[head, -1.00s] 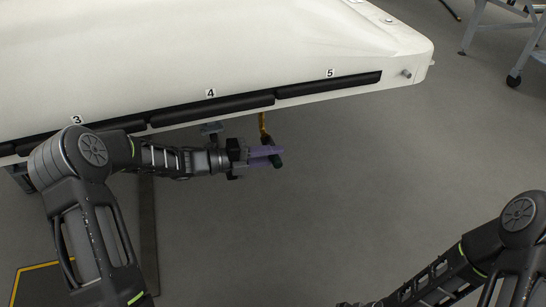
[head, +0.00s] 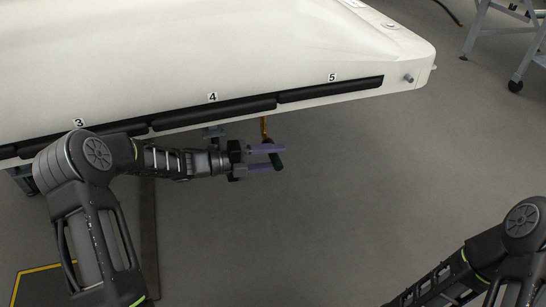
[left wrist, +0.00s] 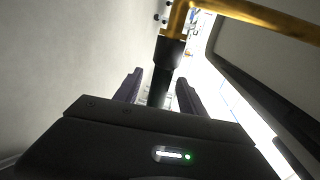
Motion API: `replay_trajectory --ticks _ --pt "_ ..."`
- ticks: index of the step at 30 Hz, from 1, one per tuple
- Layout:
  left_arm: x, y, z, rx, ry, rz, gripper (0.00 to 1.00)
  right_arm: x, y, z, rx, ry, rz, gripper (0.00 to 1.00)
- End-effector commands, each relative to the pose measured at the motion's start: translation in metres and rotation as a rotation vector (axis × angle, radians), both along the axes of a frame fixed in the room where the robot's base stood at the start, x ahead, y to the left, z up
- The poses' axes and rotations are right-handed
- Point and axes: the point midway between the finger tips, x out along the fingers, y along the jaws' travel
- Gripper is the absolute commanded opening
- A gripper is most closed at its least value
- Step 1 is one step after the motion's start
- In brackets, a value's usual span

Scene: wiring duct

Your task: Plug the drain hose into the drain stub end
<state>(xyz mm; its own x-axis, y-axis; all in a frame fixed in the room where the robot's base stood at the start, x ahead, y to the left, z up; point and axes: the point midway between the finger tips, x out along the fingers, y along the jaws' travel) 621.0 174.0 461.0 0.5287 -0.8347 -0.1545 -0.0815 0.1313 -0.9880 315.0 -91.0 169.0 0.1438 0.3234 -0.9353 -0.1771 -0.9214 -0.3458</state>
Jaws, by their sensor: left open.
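The yellow drain pipe (head: 264,126) comes down from under the white body's edge. In the left wrist view the yellow pipe (left wrist: 178,20) ends in a black collar (left wrist: 170,52). The dark drain hose (left wrist: 158,88) lines up with this collar and appears to meet it; the exact joint is hard to make out. In the head view the hose end (head: 277,161) looks dark green. My left gripper (head: 272,158) is open, its purple fingers on either side of the hose with visible gaps. The fingers also show in the left wrist view (left wrist: 158,84). My right gripper is out of frame.
The large white body (head: 230,60) has black strips numbered 3, 4 and 5 along its edge, just above my left arm. A wheeled grey stand (head: 500,40) is at the upper right. The grey floor between my arms is clear.

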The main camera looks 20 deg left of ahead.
Motion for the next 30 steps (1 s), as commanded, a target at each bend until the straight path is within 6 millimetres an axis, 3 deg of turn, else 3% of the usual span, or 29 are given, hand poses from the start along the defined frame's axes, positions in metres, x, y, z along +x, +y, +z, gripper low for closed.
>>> replay_trajectory --ticks 16,30 --pt "-0.038 0.060 0.013 0.000 0.001 0.001 0.48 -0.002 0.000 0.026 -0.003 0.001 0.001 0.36" --pt "-0.041 0.065 0.012 0.000 0.000 0.000 0.48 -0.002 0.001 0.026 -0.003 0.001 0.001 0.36"
